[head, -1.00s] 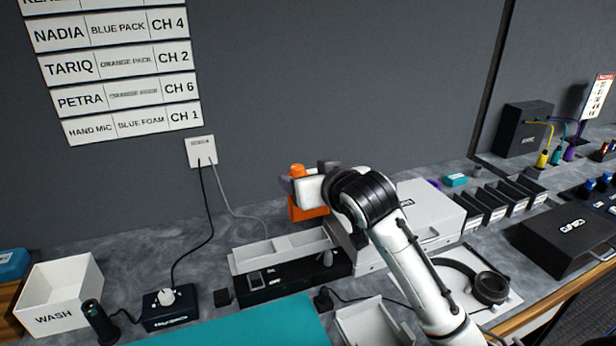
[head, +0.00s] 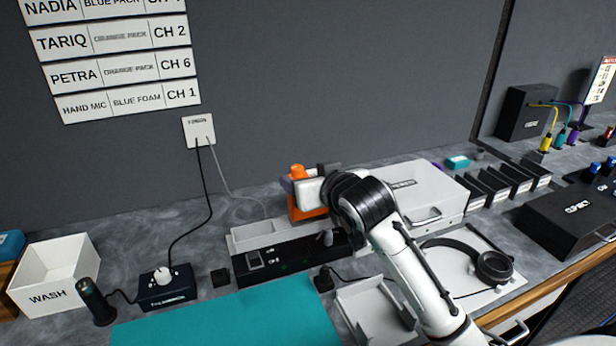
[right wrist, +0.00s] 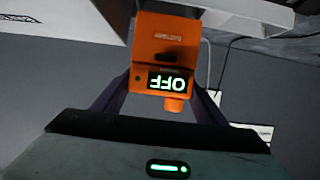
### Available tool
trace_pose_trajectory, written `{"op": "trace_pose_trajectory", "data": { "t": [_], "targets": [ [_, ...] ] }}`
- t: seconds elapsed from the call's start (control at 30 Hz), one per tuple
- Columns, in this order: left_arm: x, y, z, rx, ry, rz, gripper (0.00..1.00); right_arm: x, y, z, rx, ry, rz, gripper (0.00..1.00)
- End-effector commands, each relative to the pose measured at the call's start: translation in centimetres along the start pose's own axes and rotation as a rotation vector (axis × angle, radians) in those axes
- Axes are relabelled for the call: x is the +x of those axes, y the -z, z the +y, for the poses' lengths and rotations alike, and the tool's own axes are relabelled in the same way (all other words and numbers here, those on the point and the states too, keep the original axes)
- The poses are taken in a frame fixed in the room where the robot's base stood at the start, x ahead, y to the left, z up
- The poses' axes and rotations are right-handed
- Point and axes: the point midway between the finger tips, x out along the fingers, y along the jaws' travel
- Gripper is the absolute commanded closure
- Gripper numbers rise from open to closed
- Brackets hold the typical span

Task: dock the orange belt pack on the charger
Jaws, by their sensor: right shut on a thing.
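My right gripper (head: 302,189) is shut on the orange belt pack (head: 306,212), which is upright above the right part of the charger. The charger (head: 290,263) is a long black box with a pale top bay (head: 251,236), standing against the wall side of the counter. In the right wrist view the pack (right wrist: 160,52) sits between my purple fingers (right wrist: 163,88), its lit display reading "OFF" upside down. A pale surface lies close to the pack's far end there. I cannot tell whether the pack touches the charger. My left gripper is not in view.
A white case (head: 415,195) stands close right of the charger. In front lie a teal mat (head: 235,322), a grey tray (head: 372,312) and headphones (head: 490,265). A small black box with a knob (head: 166,290) and a white wash bin (head: 55,275) stand left.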

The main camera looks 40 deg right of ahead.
Motion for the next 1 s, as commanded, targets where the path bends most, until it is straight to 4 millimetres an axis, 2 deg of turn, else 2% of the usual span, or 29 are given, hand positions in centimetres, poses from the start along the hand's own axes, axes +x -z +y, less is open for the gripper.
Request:
{"op": "trace_pose_trajectory", "data": {
  "t": [1.0],
  "targets": [
    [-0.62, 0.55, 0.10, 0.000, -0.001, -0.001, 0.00, -0.06, 0.12, 0.00, 0.000, 0.000, 0.003, 0.62]
  ]
}}
